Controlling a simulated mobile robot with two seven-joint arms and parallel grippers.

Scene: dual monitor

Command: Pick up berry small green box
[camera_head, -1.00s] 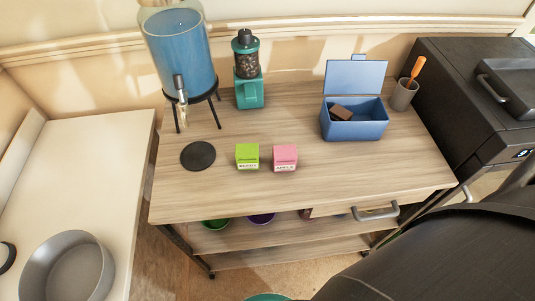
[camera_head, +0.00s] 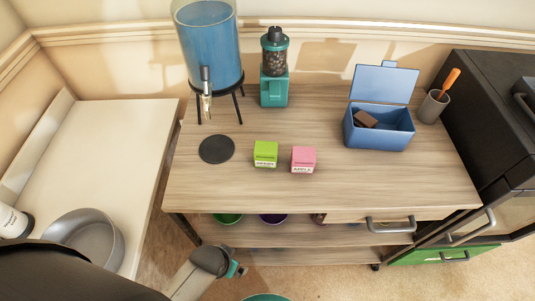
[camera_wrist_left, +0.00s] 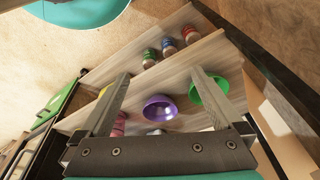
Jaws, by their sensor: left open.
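The small green box (camera_head: 265,154) stands upright on the wooden table top, toward its front middle. A pink box (camera_head: 303,159) of similar size stands just to its right, with a small gap. My left arm comes in from the lower left in the head view and ends low in front of the table, below and apart from the green box. In the left wrist view my left gripper (camera_wrist_left: 156,88) is open and empty, with its two fingers spread toward the lower shelf. The green box is not in the wrist view. My right gripper is not in view.
A black coaster (camera_head: 216,149), blue dispenser (camera_head: 210,45), teal grinder (camera_head: 274,85), open blue box (camera_head: 378,130) and grey cup (camera_head: 432,106) stand on the table. A drawer handle (camera_head: 390,226) sticks out in front. Below are a purple bowl (camera_wrist_left: 160,108) and a green bowl (camera_wrist_left: 195,92).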

